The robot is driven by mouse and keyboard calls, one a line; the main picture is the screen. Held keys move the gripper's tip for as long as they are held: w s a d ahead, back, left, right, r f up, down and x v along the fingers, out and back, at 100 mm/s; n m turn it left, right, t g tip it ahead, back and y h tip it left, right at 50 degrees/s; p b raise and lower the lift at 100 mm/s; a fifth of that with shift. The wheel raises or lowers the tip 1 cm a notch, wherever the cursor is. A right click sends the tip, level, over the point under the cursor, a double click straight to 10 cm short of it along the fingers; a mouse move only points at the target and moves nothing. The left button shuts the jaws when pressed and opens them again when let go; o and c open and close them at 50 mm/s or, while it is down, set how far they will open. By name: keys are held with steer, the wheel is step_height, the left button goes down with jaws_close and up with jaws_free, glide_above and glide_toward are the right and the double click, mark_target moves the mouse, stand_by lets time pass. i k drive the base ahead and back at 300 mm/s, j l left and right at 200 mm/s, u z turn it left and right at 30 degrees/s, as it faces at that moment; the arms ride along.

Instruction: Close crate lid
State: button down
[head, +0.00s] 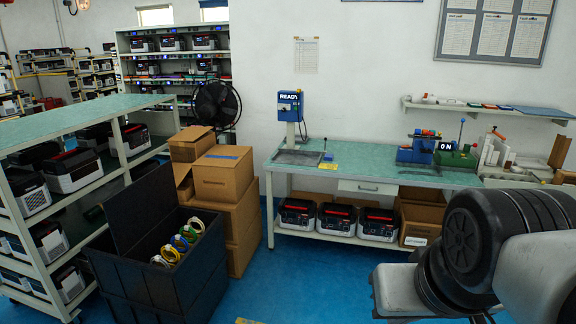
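A large black crate (163,285) stands on the blue floor at the lower left, between the shelf rack and the cardboard boxes. Its lid (140,208) is open and stands up along the crate's back left side. Several coiled cables (180,243) in white, yellow, blue and green show at the crate's opening. Part of my arm, with a black ribbed joint and pale links, fills the lower right. My gripper is not in view, so its state does not show.
A green-topped shelf rack (70,126) with battery-like units stands close on the crate's left. Stacked cardboard boxes (222,174) stand close behind its right side. A workbench (350,176) runs along the wall. Blue floor (300,281) is clear between crate and arm.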

mark_target(134, 211)
steer(key=i+j+u, duration=0.25)
steer(key=i, duration=0.3)
steer(key=i+l+u, duration=0.1)
steer(key=i+u, duration=0.15)
steer(key=i, duration=0.3)
steer(key=i+l+u, duration=0.2)
steer(key=i, duration=0.35)
steer(key=i+u, duration=0.25)
steer(key=i, duration=0.35)
steer(key=i+l+u, duration=0.25)
steer(key=i, duration=0.25)
steer(key=i+u, duration=0.25)
steer(key=u, duration=0.25)
steer(key=i+l+u, duration=0.15)
steer(key=u, duration=0.3)
steer(key=i+l+u, duration=0.25)
steer(key=u, duration=0.25)
steer(key=i, duration=0.05)
